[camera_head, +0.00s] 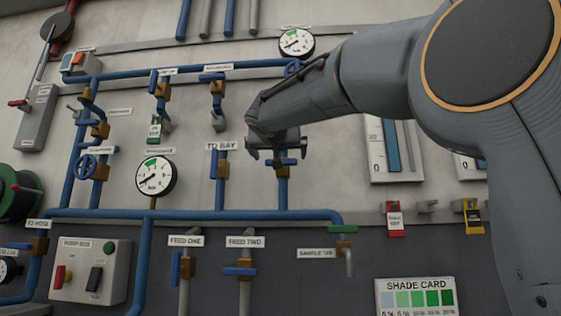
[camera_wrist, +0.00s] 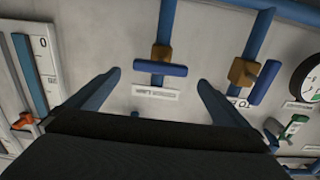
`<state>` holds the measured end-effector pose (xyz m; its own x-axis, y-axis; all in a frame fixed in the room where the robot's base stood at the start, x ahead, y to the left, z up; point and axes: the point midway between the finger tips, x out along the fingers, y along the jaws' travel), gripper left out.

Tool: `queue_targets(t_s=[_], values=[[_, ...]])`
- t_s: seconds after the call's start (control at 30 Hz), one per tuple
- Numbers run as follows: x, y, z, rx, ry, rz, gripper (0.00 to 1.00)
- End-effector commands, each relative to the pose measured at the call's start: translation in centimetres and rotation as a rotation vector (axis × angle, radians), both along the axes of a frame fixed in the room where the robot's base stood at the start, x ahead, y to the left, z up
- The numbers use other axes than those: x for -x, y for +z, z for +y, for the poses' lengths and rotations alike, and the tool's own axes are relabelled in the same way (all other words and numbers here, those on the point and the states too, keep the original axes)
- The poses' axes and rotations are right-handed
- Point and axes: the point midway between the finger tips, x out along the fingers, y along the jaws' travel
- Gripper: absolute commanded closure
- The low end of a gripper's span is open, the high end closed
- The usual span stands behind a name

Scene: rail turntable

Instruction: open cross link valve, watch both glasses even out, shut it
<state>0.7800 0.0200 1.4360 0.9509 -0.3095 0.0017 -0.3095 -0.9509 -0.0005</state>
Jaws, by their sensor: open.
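The cross link valve has a blue handle (camera_wrist: 160,68) on a brass body (camera_wrist: 160,53). In the wrist view its handle lies across the blue pipe, above an upside-down label (camera_wrist: 156,93) that seems to read cross link. In the head view the handle (camera_head: 284,161) is level across an upright pipe. My gripper (camera_wrist: 158,80) is open and empty; its fingers are on either side of the handle, apart from it. One sight glass (camera_head: 392,148) shows a tall blue column; it also shows in the wrist view (camera_wrist: 35,75). A second glass (camera_head: 470,166) is mostly hidden by my arm.
The TO BAY valve (camera_head: 220,163) stands left of the cross link valve, its handle along the pipe. A round gauge (camera_head: 155,175) is further left. The sample tap (camera_head: 345,252) is below.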

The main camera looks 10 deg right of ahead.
Motion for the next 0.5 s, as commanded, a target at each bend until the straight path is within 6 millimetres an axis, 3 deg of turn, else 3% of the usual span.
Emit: queue_targets(t_s=[0.23,0.5], values=[[-3.5,0.0,-1.2,-0.001,-0.001,0.002,0.0],[-4.8,-0.1,-1.6,0.0,0.0,0.002,0.0]])
